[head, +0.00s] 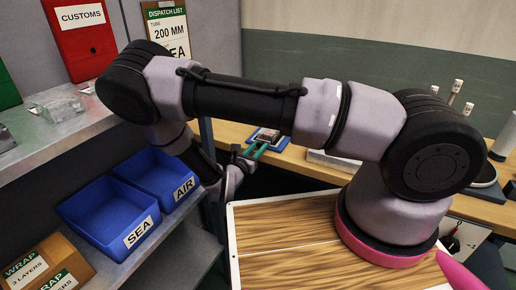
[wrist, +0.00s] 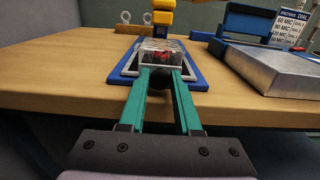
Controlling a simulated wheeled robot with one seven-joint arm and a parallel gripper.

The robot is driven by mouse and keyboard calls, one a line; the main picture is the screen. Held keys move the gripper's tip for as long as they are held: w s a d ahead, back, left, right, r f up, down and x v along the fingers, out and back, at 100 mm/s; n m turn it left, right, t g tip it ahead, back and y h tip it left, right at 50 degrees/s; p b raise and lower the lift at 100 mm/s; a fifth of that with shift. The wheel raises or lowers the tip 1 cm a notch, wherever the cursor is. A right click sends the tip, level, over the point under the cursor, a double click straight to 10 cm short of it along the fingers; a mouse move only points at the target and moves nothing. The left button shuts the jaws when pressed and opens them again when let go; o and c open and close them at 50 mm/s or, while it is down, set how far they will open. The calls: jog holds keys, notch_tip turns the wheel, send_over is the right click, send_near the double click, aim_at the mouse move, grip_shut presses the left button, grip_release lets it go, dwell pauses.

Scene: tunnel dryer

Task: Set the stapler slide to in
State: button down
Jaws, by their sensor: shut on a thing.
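The stapler slide (wrist: 162,55) appears as a clear-topped block with red and dark parts inside, on a blue-edged base (wrist: 198,76) at the table's near edge. A dark round knob (wrist: 158,82) is at its near end. My gripper (wrist: 161,75) has its two green fingers shut on this knob, one on each side. In the head view, my gripper (head: 257,150) reaches the table edge in front of the slide (head: 265,135). How far the slide stands in or out is hard to tell.
A yellow post (wrist: 163,14) stands behind the slide. A grey-topped blue device (wrist: 268,68) with a label card sits on the right. Bare wooden table (wrist: 60,75) lies left of the slide.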

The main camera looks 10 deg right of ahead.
jog(key=x, duration=0.7)
jog(key=shift+w+d, duration=0.25)
jog(key=shift+w, duration=0.05)
jog(key=c, duration=0.6)
grip_release()
jog(key=shift+w+d, duration=0.1)
jog(key=shift+c, duration=0.2)
jog(key=v, duration=1.1)
